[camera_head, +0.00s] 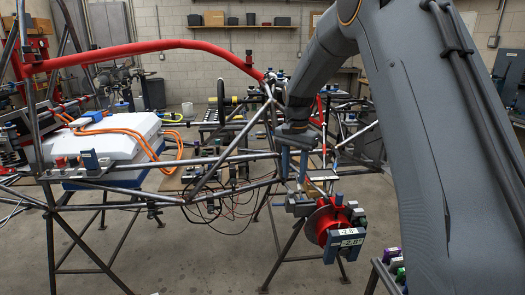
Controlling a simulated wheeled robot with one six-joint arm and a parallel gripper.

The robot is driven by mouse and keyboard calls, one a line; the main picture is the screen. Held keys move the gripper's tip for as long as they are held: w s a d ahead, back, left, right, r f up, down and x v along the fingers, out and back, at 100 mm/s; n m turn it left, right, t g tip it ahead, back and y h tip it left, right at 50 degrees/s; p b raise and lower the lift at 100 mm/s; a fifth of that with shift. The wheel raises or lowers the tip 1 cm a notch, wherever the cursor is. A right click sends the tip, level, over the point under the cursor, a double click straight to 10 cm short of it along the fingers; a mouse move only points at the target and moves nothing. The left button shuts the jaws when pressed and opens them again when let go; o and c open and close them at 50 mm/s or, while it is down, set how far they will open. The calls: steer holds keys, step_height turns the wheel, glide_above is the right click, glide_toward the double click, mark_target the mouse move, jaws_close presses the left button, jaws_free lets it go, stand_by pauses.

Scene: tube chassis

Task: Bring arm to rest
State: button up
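My arm (430,150) fills the right side of the picture, and its forearm reaches down and left toward the tube chassis (230,160). My gripper (294,176) points down beside the chassis's right end. Its two blue-grey fingers look apart, with a gap between them, and I see nothing clearly held there. A red round part (325,222) and a grey gauge-like block (347,242) with light digits are just below and to the right of the fingers. Whether the fingers touch any part of the chassis is hard to tell.
A red tube (150,46) arches over the chassis. A white box (100,137) with orange cables (150,140) sits at left. A rack with coloured pieces (392,268) stands at the lower right. Shelves with bins (245,22) line the back wall. Bare floor (195,260) shows in front.

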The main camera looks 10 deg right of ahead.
steer(key=s+f+n, duration=0.2)
steer(key=s+n, duration=0.2)
steer(key=s, duration=1.2)
steer(key=s+f+n, duration=0.3)
steer(key=s+n, duration=0.1)
steer(key=s, duration=1.2)
steer(key=shift+s+d+f+n+t, duration=0.3)
steer(key=shift+d+t, duration=0.1)
